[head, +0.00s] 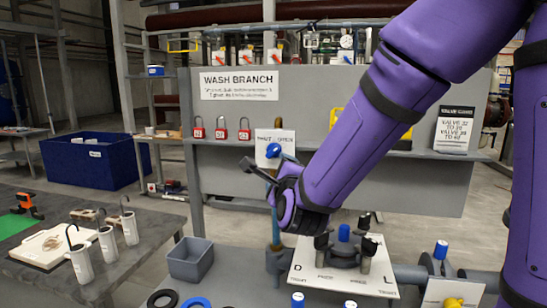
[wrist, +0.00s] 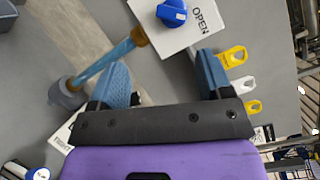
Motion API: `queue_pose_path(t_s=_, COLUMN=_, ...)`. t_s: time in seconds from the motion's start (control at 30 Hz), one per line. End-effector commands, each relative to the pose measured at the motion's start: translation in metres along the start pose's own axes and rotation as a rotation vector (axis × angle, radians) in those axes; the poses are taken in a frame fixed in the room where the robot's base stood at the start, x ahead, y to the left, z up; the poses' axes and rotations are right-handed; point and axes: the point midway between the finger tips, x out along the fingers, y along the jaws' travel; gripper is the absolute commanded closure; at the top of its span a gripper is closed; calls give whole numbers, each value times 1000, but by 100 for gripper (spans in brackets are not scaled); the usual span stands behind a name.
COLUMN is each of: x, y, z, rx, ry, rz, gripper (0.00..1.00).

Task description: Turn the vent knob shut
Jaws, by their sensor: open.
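The blue vent knob (head: 273,150) sits in front of a white plate (head: 289,142) lettered SHUT and OPEN, at the top of a thin upright pipe (head: 275,228). In the wrist view the knob (wrist: 172,13) is at the top edge, with the word OPEN on the plate (wrist: 203,22) beside it. A pale mark shows on the knob, but I cannot tell its exact setting. My gripper (head: 262,174) is just below the knob in the head view. In the wrist view its blue-padded fingers (wrist: 163,74) are apart and empty, with the knob beyond them, not between them.
A grey panel with a WASH BRANCH sign (head: 239,86) stands behind, with red padlocks (head: 221,130) on its ledge. Below my arm is a white dial plate (head: 340,268) with upright posts. A grey bin (head: 190,260) stands left of the pipe. Hooked white cylinders (head: 107,243) stand farther left.

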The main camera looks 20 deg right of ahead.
Motion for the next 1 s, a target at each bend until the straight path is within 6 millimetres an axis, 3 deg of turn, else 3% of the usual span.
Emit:
queue_pose_path(t_s=0.23, x=0, y=18, z=4, rx=245, ry=-6, rz=-217, gripper=28)
queue_pose_path(t_s=0.53, x=4, y=17, z=6, rx=317, ry=-25, rz=-292, gripper=28)
queue_pose_path(t_s=1.0, x=77, y=-5, z=3, rx=314, ry=-24, rz=-290, gripper=28)
